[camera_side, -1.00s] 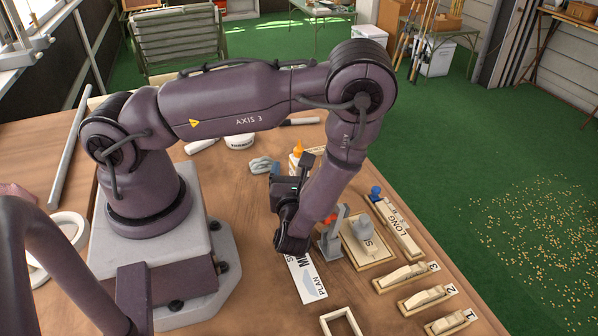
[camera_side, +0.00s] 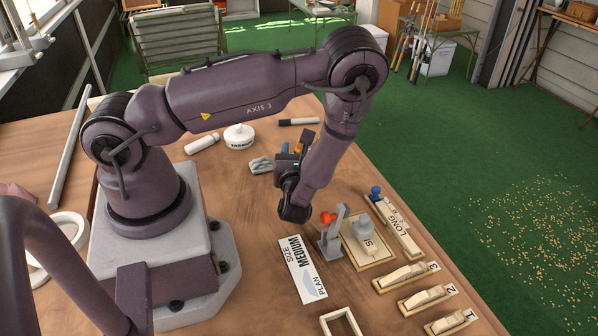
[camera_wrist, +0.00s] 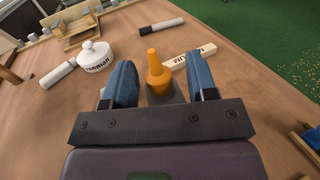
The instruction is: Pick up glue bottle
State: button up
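The glue bottle (camera_wrist: 157,74) shows its orange nozzle and dark grey, shaded upper part between my fingers in the wrist view. In the side view, only a bit of its orange nozzle (camera_side: 298,148) shows behind my gripper. My gripper (camera_wrist: 161,86) is open, with one blue-padded finger on each side of the bottle. A gap shows on both sides, and I see no contact. In the side view, my gripper (camera_side: 293,150) is low over the table. The lower part of the bottle is hidden.
A white round jar (camera_side: 239,137), a white tube (camera_side: 202,144) and a dark marker (camera_side: 299,122) lie behind my gripper. A red-tipped toggle clamp (camera_side: 333,234) and wooden holders (camera_side: 408,277) stand front right.

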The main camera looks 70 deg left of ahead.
grip_shut()
jog(key=shift+r, duration=0.1)
